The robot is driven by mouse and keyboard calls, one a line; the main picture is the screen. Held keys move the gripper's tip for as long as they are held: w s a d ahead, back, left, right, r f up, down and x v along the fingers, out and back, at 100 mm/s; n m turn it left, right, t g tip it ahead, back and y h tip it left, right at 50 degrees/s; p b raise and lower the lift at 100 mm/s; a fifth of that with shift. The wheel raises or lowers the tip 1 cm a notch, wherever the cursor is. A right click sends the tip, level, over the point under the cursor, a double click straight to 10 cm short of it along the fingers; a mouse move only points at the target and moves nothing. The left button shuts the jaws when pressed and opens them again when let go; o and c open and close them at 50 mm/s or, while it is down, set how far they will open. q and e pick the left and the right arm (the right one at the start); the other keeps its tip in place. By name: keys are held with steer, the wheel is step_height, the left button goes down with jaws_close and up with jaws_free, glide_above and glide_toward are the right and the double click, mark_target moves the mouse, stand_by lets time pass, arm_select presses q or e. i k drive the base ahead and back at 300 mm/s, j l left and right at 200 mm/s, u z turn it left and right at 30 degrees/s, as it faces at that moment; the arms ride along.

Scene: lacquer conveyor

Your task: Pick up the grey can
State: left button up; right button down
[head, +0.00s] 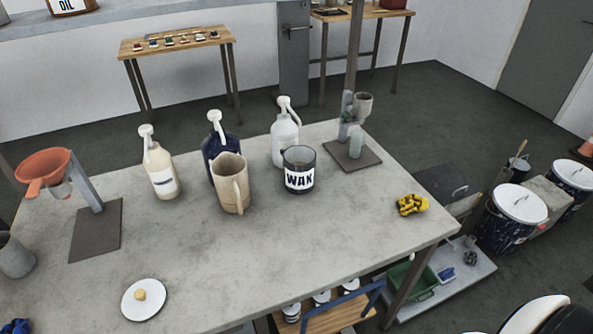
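A dark grey can with a white "WAX" label (299,180) stands upright near the middle of the table, right of a beige jug (231,190). A plain grey can-like vessel (15,257) stands at the left edge of the view, partly cut off. I cannot tell for certain which of the two is the grey can. Neither of my grippers is in view, and nothing touches either vessel.
Pump bottles in cream (160,172), dark blue (216,140) and white (284,138) stand behind the jug and can. A funnel stand (95,232), plate (144,308), yellow bundle (411,205) and metal stand (352,153) share the table (290,245). Its front middle is clear.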

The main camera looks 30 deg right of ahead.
mark_target(299, 161)
steer(key=l+z, duration=0.15)
steer(key=l, duration=1.7)
